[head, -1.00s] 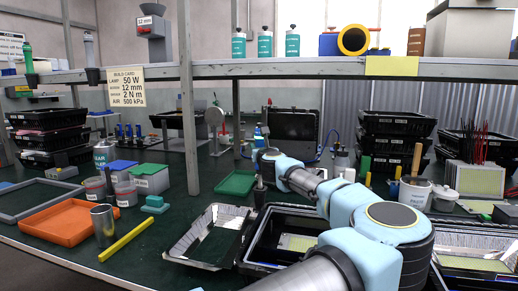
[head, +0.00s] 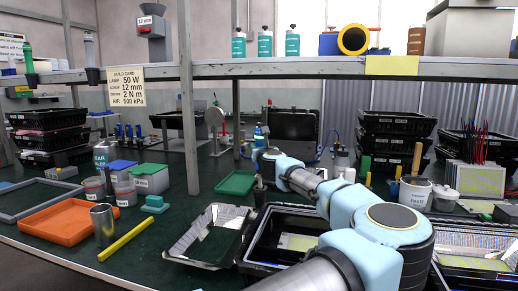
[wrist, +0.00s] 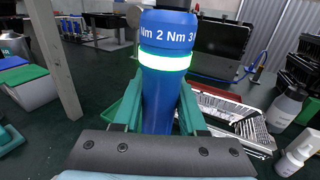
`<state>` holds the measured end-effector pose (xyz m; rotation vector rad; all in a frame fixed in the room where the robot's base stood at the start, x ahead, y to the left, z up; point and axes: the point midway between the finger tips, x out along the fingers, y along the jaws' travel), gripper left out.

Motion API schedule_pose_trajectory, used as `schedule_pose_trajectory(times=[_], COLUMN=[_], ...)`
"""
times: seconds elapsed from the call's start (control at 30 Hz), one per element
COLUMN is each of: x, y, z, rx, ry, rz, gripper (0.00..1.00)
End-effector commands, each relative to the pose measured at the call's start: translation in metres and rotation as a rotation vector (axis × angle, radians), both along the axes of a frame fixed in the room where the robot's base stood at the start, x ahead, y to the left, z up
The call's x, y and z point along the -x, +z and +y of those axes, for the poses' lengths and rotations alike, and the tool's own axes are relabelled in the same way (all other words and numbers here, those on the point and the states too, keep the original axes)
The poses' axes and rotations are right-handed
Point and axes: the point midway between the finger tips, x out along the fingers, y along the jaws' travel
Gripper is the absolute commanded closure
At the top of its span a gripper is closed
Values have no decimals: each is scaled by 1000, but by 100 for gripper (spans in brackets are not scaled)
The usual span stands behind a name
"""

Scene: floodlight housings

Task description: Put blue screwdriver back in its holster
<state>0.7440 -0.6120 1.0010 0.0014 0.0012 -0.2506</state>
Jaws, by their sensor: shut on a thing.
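The blue screwdriver (wrist: 165,75) stands upright close in front of the wrist camera, with white "Nm" lettering and a glowing pale green ring. My gripper (wrist: 158,112) has its teal fingers on both sides of the blue handle and is shut on it. The screwdriver's lower end is hidden in the wrist view. In the head view its blue top (head: 258,131) shows small above my wrist. A dark upright piece (head: 259,193) shows below my wrist; I cannot tell whether it is the screwdriver's lower end or a holster. Dark holsters (head: 93,75) hang on the shelf rail at left.
A shelf post (head: 187,110) stands left of my gripper. A green tray (head: 237,182), a foil-lined tray (head: 190,255) and a black crate (head: 250,256) lie around my arm. Stacked black crates (head: 393,152) stand at right. Bare green bench shows left of the green tray.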

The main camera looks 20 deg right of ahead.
Motion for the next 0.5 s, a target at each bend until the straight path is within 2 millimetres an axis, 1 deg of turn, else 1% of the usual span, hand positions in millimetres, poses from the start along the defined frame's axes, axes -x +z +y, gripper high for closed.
schedule_pose_trajectory(times=[0.27, 0.5], x=[0, 0], y=[1, -5], z=[0, 0], rx=[1, 1], ry=[0, 0], rz=[-2, -2], gripper=[100, 100])
